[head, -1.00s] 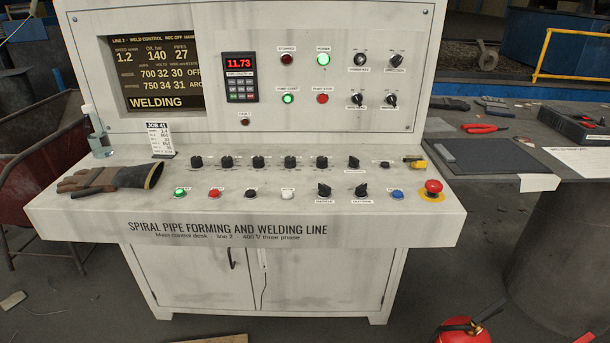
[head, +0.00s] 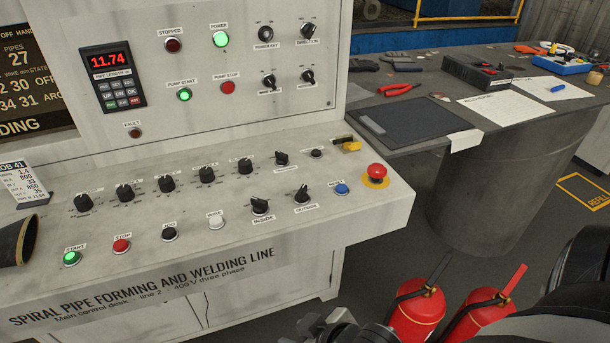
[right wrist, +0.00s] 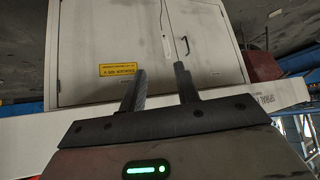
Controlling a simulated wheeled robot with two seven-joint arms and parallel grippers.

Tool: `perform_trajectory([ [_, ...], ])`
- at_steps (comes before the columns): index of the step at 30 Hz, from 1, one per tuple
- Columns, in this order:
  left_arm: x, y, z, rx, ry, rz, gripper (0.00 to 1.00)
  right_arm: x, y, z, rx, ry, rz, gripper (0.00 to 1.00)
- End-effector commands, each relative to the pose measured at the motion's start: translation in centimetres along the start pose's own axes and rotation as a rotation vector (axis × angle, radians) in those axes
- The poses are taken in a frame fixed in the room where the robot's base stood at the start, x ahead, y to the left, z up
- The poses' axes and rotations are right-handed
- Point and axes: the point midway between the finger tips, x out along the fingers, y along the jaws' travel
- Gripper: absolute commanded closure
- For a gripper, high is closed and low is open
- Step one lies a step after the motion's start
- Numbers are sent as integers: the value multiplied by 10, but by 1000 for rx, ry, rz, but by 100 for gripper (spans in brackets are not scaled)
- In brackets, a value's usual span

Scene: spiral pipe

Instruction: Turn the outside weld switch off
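The outside weld switch (head: 301,195) is a black rotary knob on the sloped desk panel, above the label "OUTSIDE". Its handle tilts up and to the right. The similar inside switch (head: 260,206) sits just left of it, its handle turned differently. The lower row of the display (head: 30,88) reads "ARC" at its end. In the right wrist view my right gripper (right wrist: 160,68) has its two fingers apart with nothing between them. It faces the desk's cabinet doors (right wrist: 120,45), away from the switch.
The blue button (head: 341,188) and red emergency stop (head: 376,173) sit right of the outside switch. Two red extinguishers (head: 418,313) stand on the floor by the desk's right end. A side table (head: 440,95) holds tools and papers.

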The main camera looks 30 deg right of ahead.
Motion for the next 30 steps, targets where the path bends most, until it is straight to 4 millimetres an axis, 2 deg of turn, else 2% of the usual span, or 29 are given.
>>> perform_trajectory([
  [5, -6, -1, -10, 7, 2, -5, 64, -26, 16, -23, -5, -78, 56, 68],
  [8, -8, -2, -14, 12, 2, -10, 64, -39, 32, -56, -13, -60, 126, 68],
  [13, -7, -5, -15, 20, 2, -16, 64, -42, 52, -124, -31, 131, 226, 68],
  [19, -6, -6, -14, 23, -3, -19, 64, -52, 58, -219, -95, 475, 281, 68],
  [23, -6, -6, -14, 24, -2, -20, 64, -68, 47, -281, -176, 731, 268, 68],
  [26, -6, -6, -15, 24, -2, -20, 64, -88, 27, -330, -281, 955, 222, 68],
  [29, -6, -6, -15, 23, -2, -20, 64, -116, -10, -375, -461, 1207, 115, 68],
  [30, -6, -6, -15, 23, -2, -20, 64, -128, -30, -388, -564, 1305, 48, 68],
])
